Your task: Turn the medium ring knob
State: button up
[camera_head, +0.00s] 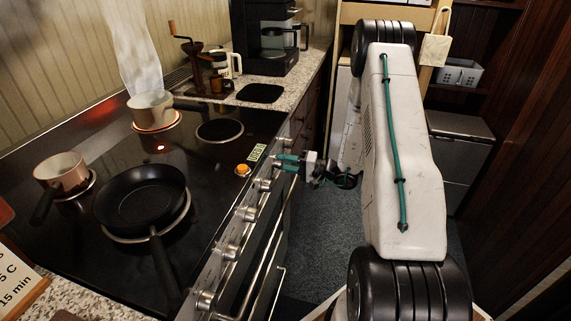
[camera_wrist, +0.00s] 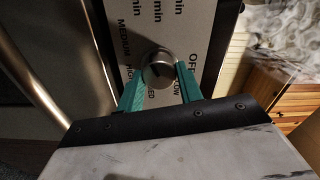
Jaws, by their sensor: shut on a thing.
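A row of metal knobs runs along the stove's front panel (camera_head: 218,270). My gripper (camera_head: 286,161), with teal fingers, is at the far end of this row. In the wrist view, a round metal knob (camera_wrist: 159,70) sits between the two teal fingers of my gripper (camera_wrist: 160,78), which are shut on it. The panel around it (camera_wrist: 200,40) carries printed words, among them MEDIUM, OFF and LOW. The fingers hide part of the lettering and the knob's sides. I cannot read the knob's pointer.
On the black cooktop (camera_head: 190,180) stand a steaming pot (camera_head: 149,106) over a glowing ring, a black frying pan (camera_head: 141,197) and another pot (camera_head: 61,173). A metal rail (camera_head: 262,262) runs in front of the stove. A coffee machine (camera_head: 265,38) stands on the back counter.

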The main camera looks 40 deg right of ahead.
jog(key=n, duration=0.6)
jog(key=shift+s+a, duration=0.1)
jog(key=n, duration=0.6)
jog(key=shift+n, duration=0.4)
jog(key=o, duration=1)
jog(key=v, duration=0.7)
jog(key=shift+s+d, duration=0.25)
jog(key=shift+s, duration=0.1)
